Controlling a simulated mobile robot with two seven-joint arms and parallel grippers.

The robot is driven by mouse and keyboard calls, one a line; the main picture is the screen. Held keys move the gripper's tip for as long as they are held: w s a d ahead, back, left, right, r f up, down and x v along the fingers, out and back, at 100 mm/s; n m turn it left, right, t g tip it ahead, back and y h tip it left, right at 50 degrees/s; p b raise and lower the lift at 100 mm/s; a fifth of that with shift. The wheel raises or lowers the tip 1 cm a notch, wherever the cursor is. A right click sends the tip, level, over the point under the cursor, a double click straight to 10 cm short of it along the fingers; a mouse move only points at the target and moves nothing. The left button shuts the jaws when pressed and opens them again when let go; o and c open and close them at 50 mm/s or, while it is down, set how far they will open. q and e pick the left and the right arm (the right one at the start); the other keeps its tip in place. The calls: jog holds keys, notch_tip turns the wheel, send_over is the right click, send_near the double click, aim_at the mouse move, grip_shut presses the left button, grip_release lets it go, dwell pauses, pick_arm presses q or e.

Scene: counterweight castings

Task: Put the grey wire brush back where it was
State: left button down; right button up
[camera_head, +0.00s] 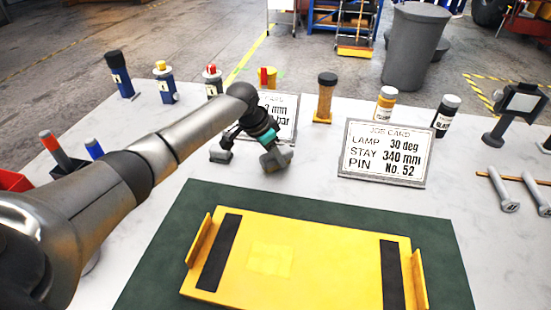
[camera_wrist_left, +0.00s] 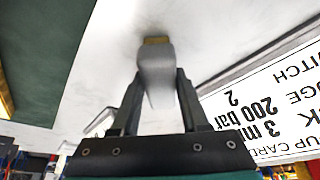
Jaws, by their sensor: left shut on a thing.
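The grey wire brush (camera_wrist_left: 156,75) is held between the two fingers of my left gripper (camera_wrist_left: 158,85) in the left wrist view. Its brownish bristle end (camera_wrist_left: 156,40) points away from the gripper, close to the pale tabletop, with a dark shadow beside it. Whether it touches the table I cannot tell. In the head view my left gripper (camera_head: 274,153) is low over the table, behind the green mat and in front of the left card; the brush (camera_head: 276,162) is partly hidden there by the gripper. My right gripper is not in view.
A yellow tray (camera_head: 330,262) lies on the green mat (camera_head: 215,196). A job card (camera_head: 385,153) stands to the right, and a setup card (camera_head: 283,112) stands just behind my gripper. A small dark grey piece (camera_head: 220,155) is left of it. Several bottles line the back.

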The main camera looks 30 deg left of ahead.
pick_arm(q)
jog(key=shift+f, duration=0.15)
jog(key=shift+f, duration=0.15)
jog(key=shift+c, duration=2)
grip_release()
jog(key=p+v, duration=0.3)
jog(key=v, duration=0.9)
jog(key=shift+r, duration=0.25)
